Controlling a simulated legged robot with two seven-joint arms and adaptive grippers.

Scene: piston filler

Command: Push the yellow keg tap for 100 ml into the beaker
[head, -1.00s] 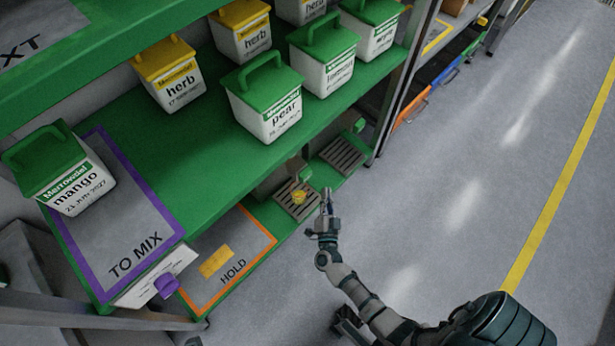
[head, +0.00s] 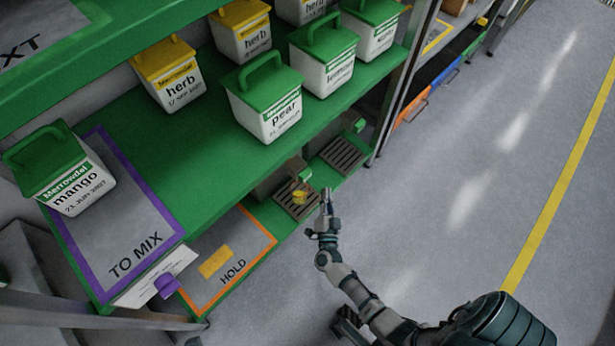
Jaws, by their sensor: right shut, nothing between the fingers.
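The small yellow keg tap (head: 299,197) shows on the lower green shelf, above a slatted drip grate (head: 284,205). My right gripper (head: 327,194) is shut and empty, just right of the tap in the picture, with its fingers pointing up the picture. A small gap shows between the fingertips and the tap; whether they are at the same height I cannot tell. I cannot make out a beaker. The keg behind the tap is mostly hidden under the upper shelf. My left gripper is not in view.
A second grate (head: 342,157) with a green tap (head: 357,126) lies further back. An orange-framed HOLD mat (head: 262,245) lies left of the tap. The green shelf above (head: 215,160) carries several lidded tubs. Open grey floor (head: 450,220) lies to the right.

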